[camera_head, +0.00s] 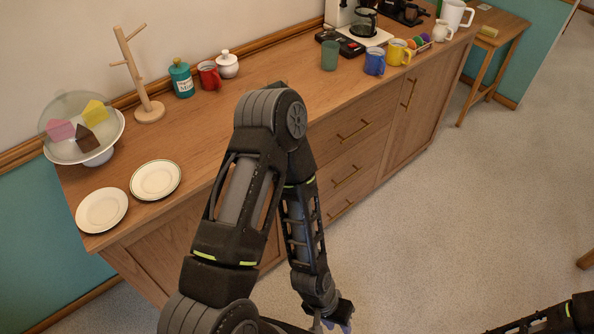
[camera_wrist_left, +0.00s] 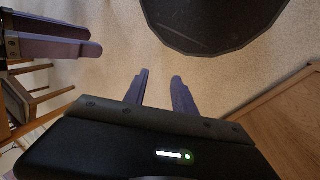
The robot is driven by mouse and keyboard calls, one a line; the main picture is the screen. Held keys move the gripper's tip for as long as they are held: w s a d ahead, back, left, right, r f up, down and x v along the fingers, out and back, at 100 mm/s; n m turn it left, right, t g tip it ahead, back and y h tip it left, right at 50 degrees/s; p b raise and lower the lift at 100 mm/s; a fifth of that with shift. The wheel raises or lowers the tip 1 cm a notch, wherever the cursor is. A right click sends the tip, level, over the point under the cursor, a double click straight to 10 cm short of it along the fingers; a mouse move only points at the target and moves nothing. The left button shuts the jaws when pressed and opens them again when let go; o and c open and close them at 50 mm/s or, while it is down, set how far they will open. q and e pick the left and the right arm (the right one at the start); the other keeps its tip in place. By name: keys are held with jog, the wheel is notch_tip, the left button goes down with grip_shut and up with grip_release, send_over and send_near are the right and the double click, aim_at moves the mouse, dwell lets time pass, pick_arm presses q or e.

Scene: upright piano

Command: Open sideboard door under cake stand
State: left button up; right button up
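The cake stand (camera_head: 62,153) with a clear dome and several cake pieces stands at the left end of the sideboard (camera_head: 215,130). The sideboard door under it (camera_head: 150,262) looks closed; my left arm covers its right part, and no handle shows. My left gripper (camera_head: 336,322) is low in front of the sideboard, right of that door, apart from it. In the left wrist view its two fingers (camera_wrist_left: 162,88) are spread with nothing between them. Purple fingers at the left of that view (camera_wrist_left: 60,40) seem to be my right gripper; their opening is unclear.
Two plates (camera_head: 155,180) lie near the sideboard's front left edge. Drawers (camera_head: 345,180) and a right door (camera_head: 415,110) with brass handles are closed. Mugs, a wooden mug tree (camera_head: 150,110) and a coffee maker stand on top. Carpeted floor (camera_head: 430,230) in front is clear.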

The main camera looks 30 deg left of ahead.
pick_arm(q)
jog(key=w+a+f+n+t+y+b, duration=0.25)
jog(key=w+a+f+y+b, duration=0.25)
jog(key=w+a, duration=0.4)
jog(key=w+a+f+n+t+y+b, duration=0.2)
jog(key=w+a+f+t+y+b, duration=0.15)
jog(key=w+a+b, duration=0.4)
jog(key=w+a+r+n+t+y+b, duration=0.1)
jog(key=w+a+r+n+y+b, duration=0.1)
jog(key=r, duration=0.6)
jog(key=w+a+r+n+t+y+b, duration=0.1)
jog(key=w+a+r+n+y+b, duration=0.2)
jog(key=w+a+r+y, duration=0.4)
jog(key=a+r+n+y, duration=0.1)
jog(key=a+y, duration=0.1)
jog(key=a, duration=0.1)
jog(key=shift+w+r, duration=0.15)
jog(key=shift+r, duration=0.15)
jog(key=shift+a, duration=0.25)
